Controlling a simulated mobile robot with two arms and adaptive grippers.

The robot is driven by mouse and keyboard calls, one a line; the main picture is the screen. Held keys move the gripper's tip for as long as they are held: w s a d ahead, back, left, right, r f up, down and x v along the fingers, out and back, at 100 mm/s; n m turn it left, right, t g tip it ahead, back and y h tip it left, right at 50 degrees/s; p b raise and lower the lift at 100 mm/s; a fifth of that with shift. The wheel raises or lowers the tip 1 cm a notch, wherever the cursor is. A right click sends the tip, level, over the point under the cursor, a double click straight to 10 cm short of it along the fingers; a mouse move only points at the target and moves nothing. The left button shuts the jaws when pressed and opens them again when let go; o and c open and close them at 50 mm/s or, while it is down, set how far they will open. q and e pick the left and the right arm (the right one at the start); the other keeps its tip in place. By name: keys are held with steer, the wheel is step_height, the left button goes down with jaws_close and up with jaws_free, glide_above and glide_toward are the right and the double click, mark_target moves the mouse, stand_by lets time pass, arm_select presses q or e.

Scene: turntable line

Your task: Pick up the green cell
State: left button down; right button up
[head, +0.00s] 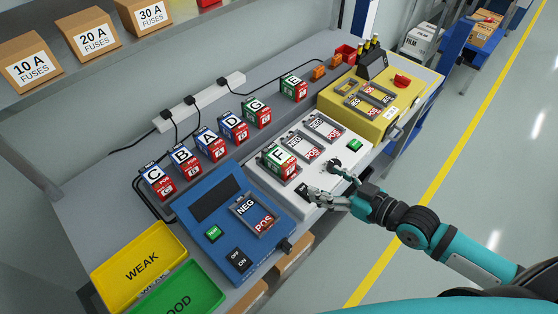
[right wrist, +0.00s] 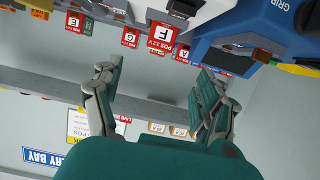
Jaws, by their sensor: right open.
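Three cells with green on their cases show in the head view. Cell F (head: 278,161) stands in a bay of the white device (head: 262,180). Cell G (head: 257,113) stands in the row on the bench, and cell E (head: 294,88) stands farther back. In the right wrist view, cell F (right wrist: 161,40), cell G (right wrist: 130,38) and cell E (right wrist: 74,22) appear upside down. My right gripper (head: 324,178) is open and empty, to the right of cell F, over the white device's right edge. Its spread fingers (right wrist: 158,75) also show in the right wrist view. My left gripper is out of view.
Several blue-cased cells, such as cell C (head: 158,182), stand left of cell G. A blue tester (head: 205,235) has an empty POS/NEG bay. A yellow WEAK tray (head: 120,280), a green GOOD tray (head: 210,293) and a yellow device (head: 345,118) flank them. Fuse boxes line the shelf above.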

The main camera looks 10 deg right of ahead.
mark_target(282, 157)
steer(key=p+x, duration=0.1)
steer(key=x, duration=1.1)
steer(key=shift+r+p, duration=0.2)
steer(key=shift+p, duration=0.15)
steer(key=shift+w+a, duration=0.2)
steer(key=shift+w, duration=0.1)
steer(key=shift+p+x, duration=0.55)
steer(key=shift+x, duration=1.8)
steer(key=shift+r, duration=0.2)
steer(key=shift+c, duration=0.8)
jaws_close()
steer(key=shift+w+r, duration=0.15)
